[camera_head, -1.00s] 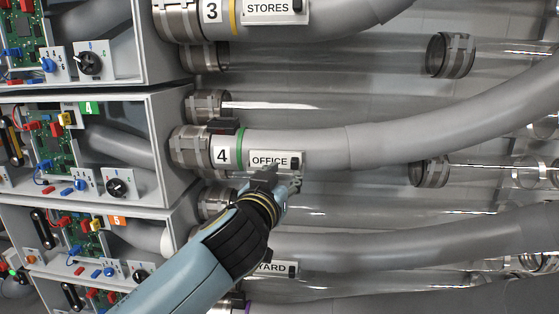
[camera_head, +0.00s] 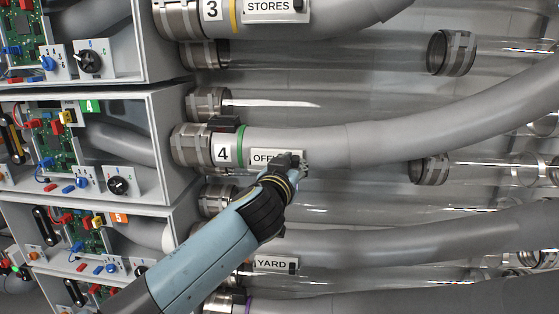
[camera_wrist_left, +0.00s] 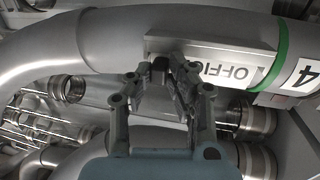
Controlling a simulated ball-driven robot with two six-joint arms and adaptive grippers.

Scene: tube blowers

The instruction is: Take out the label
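The OFFICE label (camera_head: 262,158) is a white plate with black letters, fixed on the grey hose marked 4, right of its green ring. In the left wrist view the label (camera_wrist_left: 235,70) appears upside down on the hose. My left gripper (camera_head: 291,163) is at the right end of the label and covers its last letters and the black tab there. In the left wrist view the fingers (camera_wrist_left: 163,85) look parted, one on each side of the dark tab (camera_wrist_left: 160,65). Contact cannot be made out. My right gripper is not in view.
The STORES label (camera_head: 268,7) is on hose 3 above, and the YARD label (camera_head: 272,263) is on the hose below. Clear tubes with metal collars (camera_head: 430,170) run behind. Grey cabinets with circuit boards (camera_head: 50,145) stand on the left.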

